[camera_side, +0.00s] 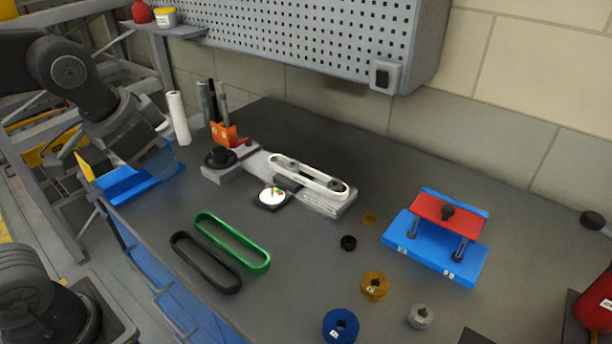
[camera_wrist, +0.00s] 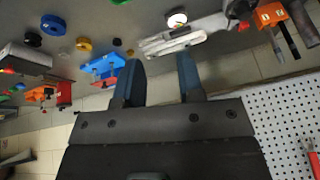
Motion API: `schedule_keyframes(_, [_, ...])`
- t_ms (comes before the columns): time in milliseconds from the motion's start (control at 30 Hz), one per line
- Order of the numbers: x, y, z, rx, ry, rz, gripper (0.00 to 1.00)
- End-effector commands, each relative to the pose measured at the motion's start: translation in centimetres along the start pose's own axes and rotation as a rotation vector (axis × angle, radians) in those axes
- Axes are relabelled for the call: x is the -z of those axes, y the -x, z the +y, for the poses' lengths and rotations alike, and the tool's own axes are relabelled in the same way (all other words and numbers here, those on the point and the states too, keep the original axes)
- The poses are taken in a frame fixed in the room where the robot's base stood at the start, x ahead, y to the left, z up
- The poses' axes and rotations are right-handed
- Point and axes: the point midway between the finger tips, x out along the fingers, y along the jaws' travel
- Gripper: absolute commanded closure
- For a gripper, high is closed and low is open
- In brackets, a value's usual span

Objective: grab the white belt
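The white belt (camera_side: 308,176) is a long loop lying around two pulleys on a grey block (camera_side: 325,206) near the middle of the table. In the wrist view the white belt (camera_wrist: 174,42) shows beyond my fingertips, near the top. My gripper (camera_wrist: 160,65) is open, with two dark blue fingers apart and nothing between them. In the side view my arm is at the far left, well away from the belt; its fingers are hard to make out there.
A green belt (camera_side: 231,243) and a black belt (camera_side: 204,262) lie at the front left. An orange holder (camera_side: 223,134) with upright tools stands left of the white belt. A blue and red fixture (camera_side: 435,250) stands right. A perforated panel (camera_side: 300,35) hangs behind.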

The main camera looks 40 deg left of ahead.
Motion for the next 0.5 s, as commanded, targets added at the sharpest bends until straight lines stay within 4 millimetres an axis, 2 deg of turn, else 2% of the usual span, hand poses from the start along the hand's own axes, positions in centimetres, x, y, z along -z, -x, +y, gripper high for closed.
schedule_keyframes(33, [2.1, 0.0, -0.3, 0.003, -0.078, -0.032, 0.65])
schedule_keyframes(167, [7.1, -0.4, -0.8, 0.012, -0.292, -0.109, 0.65])
schedule_keyframes(267, [10.8, -1.5, -1.1, 0.014, -0.451, -0.169, 0.65])
schedule_keyframes(367, [14.3, -3.1, -1.1, 0.012, -0.608, -0.231, 0.65])
schedule_keyframes(500, [18.7, -6.3, -0.8, -0.001, -0.823, -0.319, 0.65])
